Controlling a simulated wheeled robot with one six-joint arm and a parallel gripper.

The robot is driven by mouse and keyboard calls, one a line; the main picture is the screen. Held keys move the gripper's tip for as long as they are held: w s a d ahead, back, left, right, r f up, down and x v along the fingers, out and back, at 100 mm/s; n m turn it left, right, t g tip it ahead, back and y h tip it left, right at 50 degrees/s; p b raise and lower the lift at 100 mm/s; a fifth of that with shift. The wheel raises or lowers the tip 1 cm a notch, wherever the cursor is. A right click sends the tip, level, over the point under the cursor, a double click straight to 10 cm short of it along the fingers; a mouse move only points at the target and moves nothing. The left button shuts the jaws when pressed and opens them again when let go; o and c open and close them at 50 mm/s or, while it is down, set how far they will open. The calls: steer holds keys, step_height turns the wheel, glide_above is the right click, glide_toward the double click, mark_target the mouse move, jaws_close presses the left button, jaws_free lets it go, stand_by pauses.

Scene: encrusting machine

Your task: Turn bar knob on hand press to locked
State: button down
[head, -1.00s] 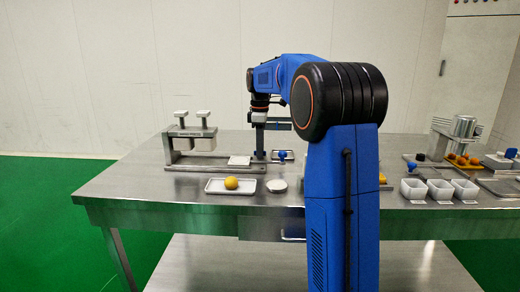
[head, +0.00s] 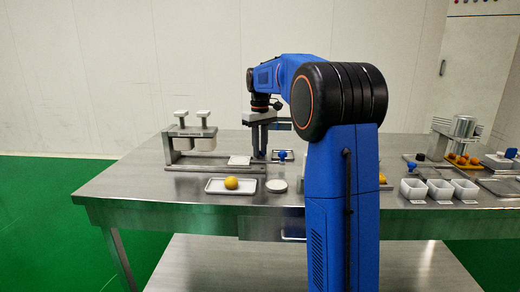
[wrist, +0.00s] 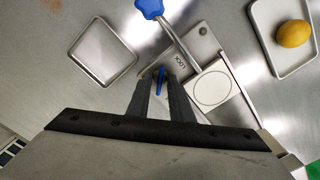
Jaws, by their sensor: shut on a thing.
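The blue bar knob (wrist: 161,73) sits between the two fingertips of my gripper (wrist: 160,80) in the wrist view, and the gripper is shut on it. The word "LOCK" is on the metal base right beside it, upside down in this view. The exact angle of the bar is partly hidden by the fingers. In the head view, my gripper (head: 262,142) points down at the right end of the hand press (head: 216,169), and the knob is hidden there. A white square plate with a ring (wrist: 213,89) lies on the base, right of the fingers.
A lever with a blue handle (wrist: 150,8) reaches close to the fingertips. A square tray (wrist: 103,52) is left of it. White cups (head: 413,190) stand at right.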

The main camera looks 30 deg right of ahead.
steer(key=m, duration=0.4)
steer(key=shift+m, duration=2.3)
steer(key=c, duration=1.6)
jaws_free()
steer(key=shift+r, duration=0.15)
step_height(320, 180, up, 17)
steer(key=shift+r, duration=0.1)
steer(key=shift+a, duration=0.1)
